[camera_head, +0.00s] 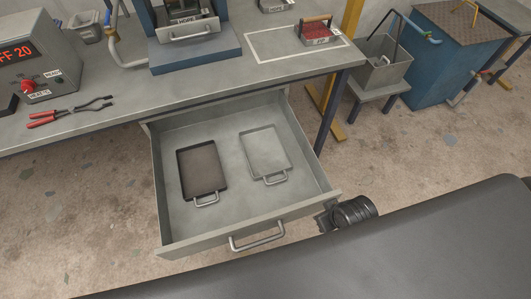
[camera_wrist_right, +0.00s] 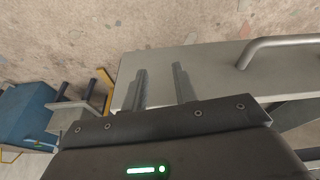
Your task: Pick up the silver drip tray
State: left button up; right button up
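The silver drip tray (camera_head: 264,152) lies flat in the right half of an open drawer (camera_head: 225,220), its small loop handle toward the drawer front. A similar dark brown tray (camera_head: 201,168) lies to its left, apart from it. My right gripper (camera_head: 326,217) is at the drawer's front right corner, outside the drawer and away from both trays. In the right wrist view its two fingers (camera_wrist_right: 161,86) are spread apart, over the grey drawer front; I cannot tell whether they touch it. No tray shows there. My left gripper is not in view.
The drawer's bar handle (camera_head: 257,238) sticks out in front. A bucket (camera_head: 382,68) and blue bin (camera_head: 440,60) stand right.

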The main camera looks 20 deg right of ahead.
jog(key=w+a+r, duration=0.1)
jog(key=w+a+r+n+t, duration=0.1)
jog(key=w+r, duration=0.1)
jog(key=w+a+r+n, duration=0.1)
jog(key=w, duration=0.1)
jog(key=shift+a+r+t+y, duration=0.3)
jog(key=shift+r+t+y, duration=0.1)
jog(key=w+a+n+t+y, duration=0.25)
jog(key=w+a+n, duration=0.35)
jog(key=w+a, duration=0.45)
jog(key=n+g, duration=0.8)
jog(key=n, duration=0.1)
send_over(276, 172)
jog(key=shift+w+d+f+b, duration=0.1)
jog(key=shift+d+f+b, duration=0.1)
jog(key=shift+f, duration=1.7)
jog(key=shift+w+d+f+b, duration=0.1)
jog(key=shift+d+f+b, duration=0.1)
jog(key=shift+f, duration=1.7)
jog(key=x, duration=0.4)
jog(key=shift+s+d+f, duration=0.1)
jog(key=shift+d+f, duration=0.1)
jog(key=shift+d, duration=0.05)
jog(key=shift+a+f, duration=0.1)
jog(key=shift+f, duration=0.4)
grip_shut()
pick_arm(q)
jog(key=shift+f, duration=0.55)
pick_arm(e)
jog(key=shift+r, duration=0.1)
